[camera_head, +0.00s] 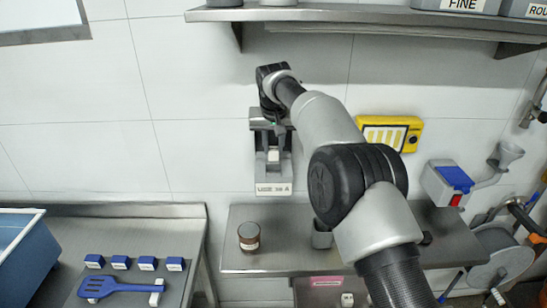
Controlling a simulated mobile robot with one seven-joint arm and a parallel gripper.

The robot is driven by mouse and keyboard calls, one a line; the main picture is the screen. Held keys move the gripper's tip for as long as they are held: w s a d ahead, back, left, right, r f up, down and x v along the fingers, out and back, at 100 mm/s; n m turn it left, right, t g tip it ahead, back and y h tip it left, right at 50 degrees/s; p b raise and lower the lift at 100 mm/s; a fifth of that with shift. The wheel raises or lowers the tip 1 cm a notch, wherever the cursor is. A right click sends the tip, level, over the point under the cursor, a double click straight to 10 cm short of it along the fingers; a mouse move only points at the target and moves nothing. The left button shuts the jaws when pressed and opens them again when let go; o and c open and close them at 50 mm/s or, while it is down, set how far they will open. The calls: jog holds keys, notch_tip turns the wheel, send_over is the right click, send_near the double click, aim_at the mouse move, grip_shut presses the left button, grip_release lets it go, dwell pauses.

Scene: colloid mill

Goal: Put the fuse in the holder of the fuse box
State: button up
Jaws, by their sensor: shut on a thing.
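The fuse box (256,142) is a grey housing with a dark inside, fixed to the tiled wall. My gripper (273,138) is at the front of the fuse box, beneath my dark wrist, and is shut on the fuse. Its fingers are small and partly hidden in the box's outline. A small pale block (273,156) shows low in the box; I cannot tell whether it is the fuse or part of the holder. How the fuse sits relative to the holder is hidden.
A brown labelled jar (249,238) stands on the steel shelf (275,262) below. A yellow unit (410,128) is on the wall to the right. A steel shelf (350,17) runs overhead. A blue spatula (120,288) lies on the left bench.

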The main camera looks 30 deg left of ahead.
aim_at(273, 153)
jog(key=shift+f+p, duration=0.3)
jog(key=shift+f, duration=2.1)
jog(key=shift+w+a+f, duration=0.1)
jog(key=shift+w+f, duration=0.05)
jog(key=shift+f, duration=0.05)
jog(key=shift+f, duration=0.1)
jog(key=shift+f, duration=0.15)
jog(key=o, duration=1)
jog(key=shift+o, duration=0.2)
jog(key=shift+r, duration=0.45)
jog(key=b+v, duration=0.1)
jog(key=v, duration=1)
jog(key=shift+s+r, duration=0.2)
jog(key=shift+r, duration=0.05)
jog(key=shift+d, duration=0.2)
